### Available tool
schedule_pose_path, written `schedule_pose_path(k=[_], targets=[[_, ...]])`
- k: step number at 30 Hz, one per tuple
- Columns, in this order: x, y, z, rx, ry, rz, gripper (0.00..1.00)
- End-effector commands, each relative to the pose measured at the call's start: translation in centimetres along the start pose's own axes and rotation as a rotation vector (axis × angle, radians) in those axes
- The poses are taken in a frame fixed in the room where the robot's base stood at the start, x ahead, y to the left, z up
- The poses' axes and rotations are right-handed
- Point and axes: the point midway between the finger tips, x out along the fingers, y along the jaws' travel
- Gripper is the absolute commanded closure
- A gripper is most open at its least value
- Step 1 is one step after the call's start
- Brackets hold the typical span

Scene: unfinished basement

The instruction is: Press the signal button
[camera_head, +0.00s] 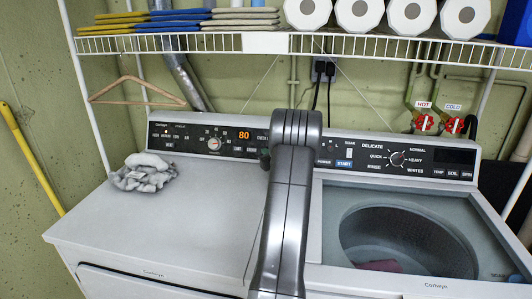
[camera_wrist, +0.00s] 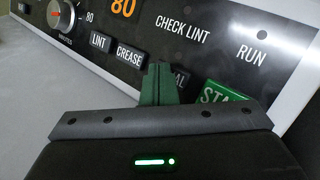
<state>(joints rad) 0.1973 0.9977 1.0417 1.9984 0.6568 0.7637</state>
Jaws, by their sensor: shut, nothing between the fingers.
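The signal button (camera_wrist: 180,77) is a dark key on the dryer's black control panel (camera_head: 200,140). In the wrist view my gripper's fingers cover most of it, and only the end of its label, "AL", shows. It sits between the crease button (camera_wrist: 130,54) and the green start button (camera_wrist: 219,95). My gripper (camera_wrist: 160,72) is shut and empty, its green fingertips in front of the panel at the signal button's left part. I cannot tell whether they touch it. In the head view my arm hides this part of the panel, and the fingertips (camera_head: 265,157) barely show.
A crumpled grey cloth (camera_head: 143,172) lies on the dryer top (camera_head: 190,220), which is otherwise clear. An open washer (camera_head: 405,240) stands to the right. A wire shelf (camera_head: 390,45) with paper rolls and folded cloths hangs above. A wooden hanger (camera_head: 135,90) hangs at the left.

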Motion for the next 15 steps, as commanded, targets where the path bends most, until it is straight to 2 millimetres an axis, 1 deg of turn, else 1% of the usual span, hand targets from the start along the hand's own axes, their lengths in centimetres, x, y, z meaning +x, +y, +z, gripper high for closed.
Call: schedule_pose_path(k=[8, 15], targets=[[-0.1, 0.1, 0.0, 0.0, 0.0, 0.0, 1.0], [-1.1, 0.6, 0.5, -0.001, 0.0, 0.0, 1.0]])
